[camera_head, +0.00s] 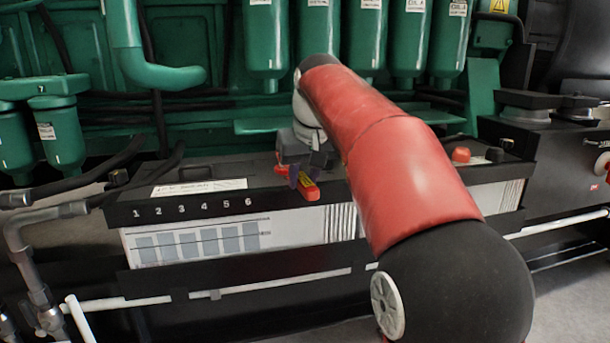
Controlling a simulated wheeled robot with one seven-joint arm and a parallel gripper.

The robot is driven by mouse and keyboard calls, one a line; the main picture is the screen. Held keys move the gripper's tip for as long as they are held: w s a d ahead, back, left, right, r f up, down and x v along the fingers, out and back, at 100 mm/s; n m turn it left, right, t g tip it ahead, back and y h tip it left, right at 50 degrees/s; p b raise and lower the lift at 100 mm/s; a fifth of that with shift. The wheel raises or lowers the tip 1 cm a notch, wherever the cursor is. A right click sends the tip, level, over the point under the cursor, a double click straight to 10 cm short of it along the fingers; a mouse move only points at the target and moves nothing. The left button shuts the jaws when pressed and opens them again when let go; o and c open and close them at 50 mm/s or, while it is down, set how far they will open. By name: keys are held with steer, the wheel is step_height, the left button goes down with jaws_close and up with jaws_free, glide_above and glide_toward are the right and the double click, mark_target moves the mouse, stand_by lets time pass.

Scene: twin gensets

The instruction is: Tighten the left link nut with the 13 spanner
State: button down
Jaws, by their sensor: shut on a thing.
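My gripper (306,177) is over the front edge of a long black battery box (190,206), at the middle of the view. It is shut on a small red-and-yellow tool (309,190), which lies low between the dark fingers. The tool looks like a spanner handle, but I cannot read a size on it. Its working end is hidden by the fingers and the wrist. I cannot make out the left link nut. My red arm hides the box top to the right of the gripper.
Green cylinders (318,35) hang above and behind the box. A green pipe (150,65) bends down at upper left. A red cap (461,155) and a black cap (495,155) stand on the box's right part. Grey pipes (28,255) rise at lower left.

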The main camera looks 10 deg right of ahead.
steer(key=shift+a+m+h+p, duration=0.3)
steer(key=shift+a+m, duration=0.5)
steer(key=shift+a, duration=0.2)
steer(key=shift+w+a+m+h+p, duration=0.1)
steer(key=shift+a+m+h+p, duration=0.2)
steer(key=shift+a+m+p, duration=0.55)
steer(key=shift+a, duration=0.35)
steer(key=shift+w+a+r+m+p, duration=0.15)
steer(key=shift+w+a+m+p, duration=0.05)
steer(key=shift+a+m+p, duration=0.35)
steer(key=shift+w+a+m+h, duration=0.15)
steer(key=shift+a+m+h, duration=0.25)
steer(key=shift+a, duration=0.05)
steer(key=shift+a+p, duration=0.1)
steer(key=shift+p, duration=0.2)
